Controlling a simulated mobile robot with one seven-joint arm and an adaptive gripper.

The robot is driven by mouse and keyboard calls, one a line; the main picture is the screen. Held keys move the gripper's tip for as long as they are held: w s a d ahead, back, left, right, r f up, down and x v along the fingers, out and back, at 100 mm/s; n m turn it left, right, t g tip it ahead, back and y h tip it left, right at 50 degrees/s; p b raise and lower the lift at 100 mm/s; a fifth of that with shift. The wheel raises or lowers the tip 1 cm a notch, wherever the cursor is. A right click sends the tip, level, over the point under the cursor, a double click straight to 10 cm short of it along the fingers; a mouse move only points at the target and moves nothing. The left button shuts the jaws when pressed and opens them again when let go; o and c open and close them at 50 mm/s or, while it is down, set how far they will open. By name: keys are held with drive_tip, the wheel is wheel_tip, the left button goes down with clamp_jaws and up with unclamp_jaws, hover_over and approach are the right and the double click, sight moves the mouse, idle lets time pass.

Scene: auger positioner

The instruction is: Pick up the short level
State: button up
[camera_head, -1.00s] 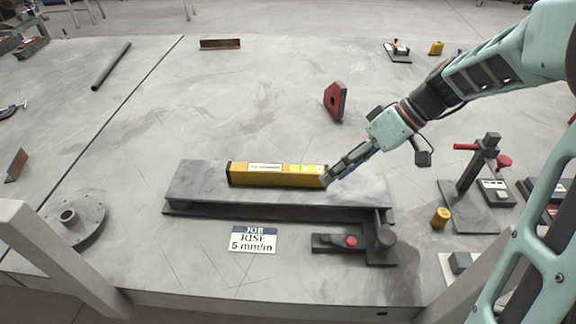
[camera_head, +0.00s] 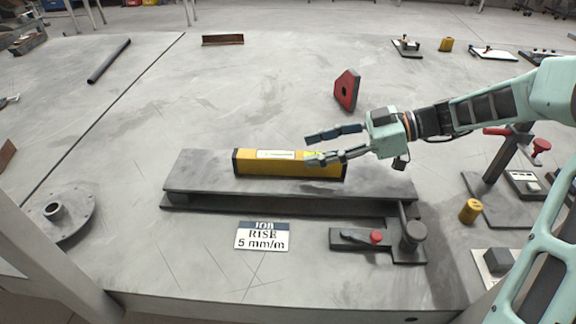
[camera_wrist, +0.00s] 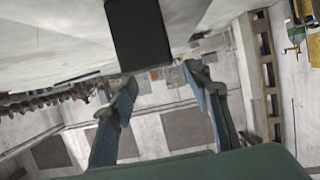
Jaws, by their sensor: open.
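A yellow level (camera_head: 276,163) with dark end caps and a white label lies on the grey raised plate (camera_head: 200,180) in the head view. My gripper (camera_head: 309,149) is open and points left, its two fingers spread apart. In the picture the lower finger covers part of the level's right half, and the upper finger is above its top edge. Nothing is between the fingers. The wrist view shows both fingers apart and a dark rectangular block (camera_wrist: 138,32) at the top; I cannot tell whether this is the level's end.
A clamp-like dark fixture with a red knob (camera_head: 376,237) sits at the plate's front right. A "JOB RISE 5 mm/m" sign (camera_head: 263,236) lies in front. A red block (camera_head: 346,90) stands behind my gripper. A yellow cylinder (camera_head: 470,211) and a dark stand (camera_head: 494,165) are at right.

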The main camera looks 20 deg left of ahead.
sight(296, 155)
drive_tip(key=x, duration=0.6)
drive_tip(key=shift+s+a+f+b, duration=0.15)
drive_tip(key=shift+a+f+b, duration=0.05)
drive_tip(key=shift+f+b, duration=0.15)
drive_tip(key=shift+r, duration=0.1)
clamp_jaws()
